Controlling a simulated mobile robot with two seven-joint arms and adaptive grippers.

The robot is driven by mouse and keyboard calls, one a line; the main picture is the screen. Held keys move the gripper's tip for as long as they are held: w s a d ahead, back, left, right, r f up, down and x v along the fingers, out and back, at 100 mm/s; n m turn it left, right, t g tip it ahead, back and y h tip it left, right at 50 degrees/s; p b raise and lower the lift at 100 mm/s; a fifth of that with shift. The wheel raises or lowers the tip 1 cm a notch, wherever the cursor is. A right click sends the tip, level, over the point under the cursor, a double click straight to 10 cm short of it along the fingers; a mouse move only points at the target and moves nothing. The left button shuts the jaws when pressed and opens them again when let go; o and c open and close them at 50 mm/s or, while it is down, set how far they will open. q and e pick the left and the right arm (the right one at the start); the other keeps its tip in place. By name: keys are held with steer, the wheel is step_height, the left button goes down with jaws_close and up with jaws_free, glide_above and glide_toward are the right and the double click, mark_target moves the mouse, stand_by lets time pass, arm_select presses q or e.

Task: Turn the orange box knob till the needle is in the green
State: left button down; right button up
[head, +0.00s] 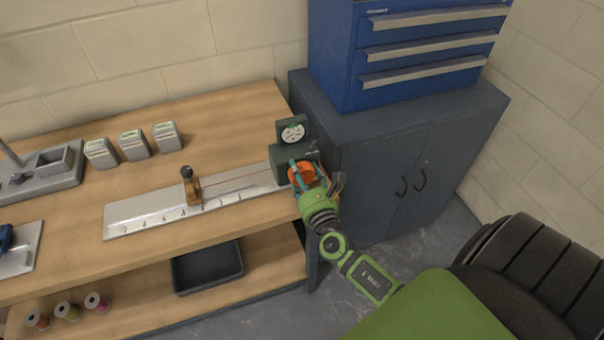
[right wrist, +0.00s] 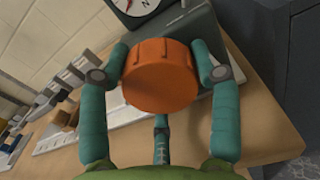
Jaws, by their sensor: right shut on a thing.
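The orange knob (head: 302,173) sits on the front of a dark green box (head: 285,152) at the right end of the workbench. A round white dial (head: 293,133) stands on top of the box; its needle is too small to read in the head view. My left gripper is not in view.
A metal scale plate (head: 130,219) with an orange-brown slider (head: 191,188) lies left of the box. Several small boxes (head: 134,145) stand further back. A dark cabinet (head: 400,140) with a blue drawer chest (head: 405,45) is close on the right. A black tray (head: 207,270) lies on the lower shelf.

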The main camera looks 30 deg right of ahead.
steer(key=shift+s+a+f, duration=0.1)
steer(key=shift+s+f, duration=0.05)
steer(key=shift+f, duration=0.3)
steer(key=shift+f+m+b, duration=0.2)
steer(key=shift+m+b, duration=0.8)
steer(key=shift+m, duration=0.2)
steer(key=m+b, duration=0.1)
steer(key=m, duration=0.1)
steer(key=shift+a+m+b, duration=0.1)
steer(key=shift+m+b, duration=0.2)
steer(key=shift+m, duration=0.1)
steer(key=m+b, duration=0.1)
steer(key=m, duration=0.2)
steer(key=shift+a+m+b, duration=0.1)
steer(key=shift+m+b, duration=0.2)
steer(key=shift+b, duration=0.05)
steer(key=m+b, duration=0.1)
steer(key=m, duration=0.3)
steer(key=shift+r+m, duration=0.15)
steer(key=shift+m, duration=0.15)
steer(key=m+b, duration=0.1)
steer(key=m, duration=0.4)
steer(key=shift+r, duration=0.2)
steer(key=shift+m, duration=0.3)
steer(key=o, duration=1.2)
steer(key=shift+c, duration=0.2)
steer(key=shift+r, duration=0.2)
